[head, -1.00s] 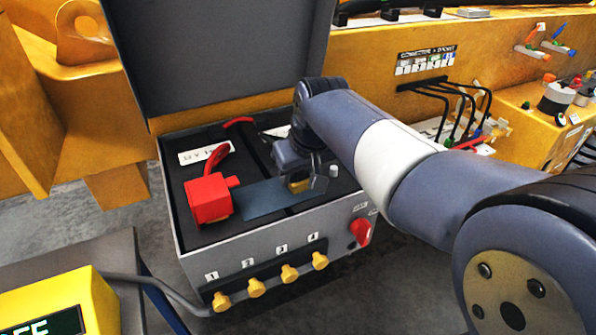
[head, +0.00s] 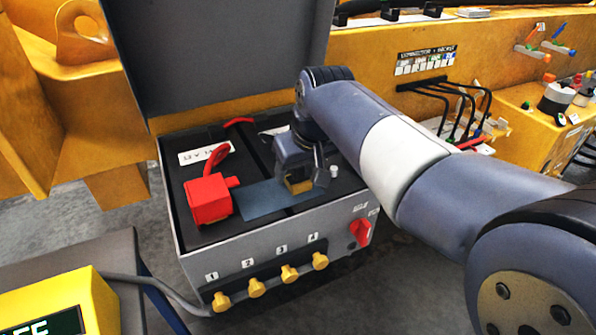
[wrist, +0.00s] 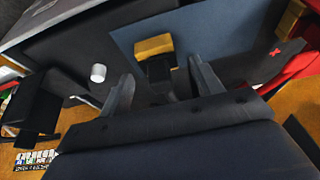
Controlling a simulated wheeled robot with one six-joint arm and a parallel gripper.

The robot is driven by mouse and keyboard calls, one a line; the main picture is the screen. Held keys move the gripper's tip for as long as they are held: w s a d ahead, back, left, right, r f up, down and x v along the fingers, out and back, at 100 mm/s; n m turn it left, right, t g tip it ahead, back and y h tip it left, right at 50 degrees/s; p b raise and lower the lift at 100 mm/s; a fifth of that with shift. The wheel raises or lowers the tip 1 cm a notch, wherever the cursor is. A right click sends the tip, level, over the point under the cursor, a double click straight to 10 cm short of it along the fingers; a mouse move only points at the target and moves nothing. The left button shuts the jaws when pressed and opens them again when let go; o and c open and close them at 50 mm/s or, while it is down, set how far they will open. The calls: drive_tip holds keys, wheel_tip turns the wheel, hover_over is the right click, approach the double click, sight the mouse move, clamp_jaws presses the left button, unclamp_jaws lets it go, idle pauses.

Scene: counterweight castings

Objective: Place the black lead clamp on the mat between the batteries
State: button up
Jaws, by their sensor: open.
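The black lead clamp shows as a brass-coloured jaw (head: 299,187) low between my fingers in the head view. In the wrist view its brass end (wrist: 153,46) and dark body (wrist: 160,72) lie between the fingers. The brass end overlaps the near edge of the blue-grey mat (wrist: 205,32); I cannot tell how much of the clamp rests on it. The mat (head: 265,205) lies in the box, left of my gripper. My gripper (head: 303,180) is open around the clamp, with gaps beside it in the wrist view (wrist: 160,85).
A red clamp (head: 208,198) stands left of the mat. A pale battery post (head: 333,170) is close to the right of my gripper. The box's raised lid (head: 220,60) rises behind, and a red knob (head: 361,232) and yellow knobs (head: 289,273) line its front.

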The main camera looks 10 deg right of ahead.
drive_tip(key=v, duration=1)
drive_tip(key=shift+f, duration=0.1)
drive_tip(key=x, duration=1.2)
drive_tip(key=shift+f, duration=0.3)
drive_tip(key=shift+w+r, duration=0.1)
drive_tip(key=shift+r, duration=1.3)
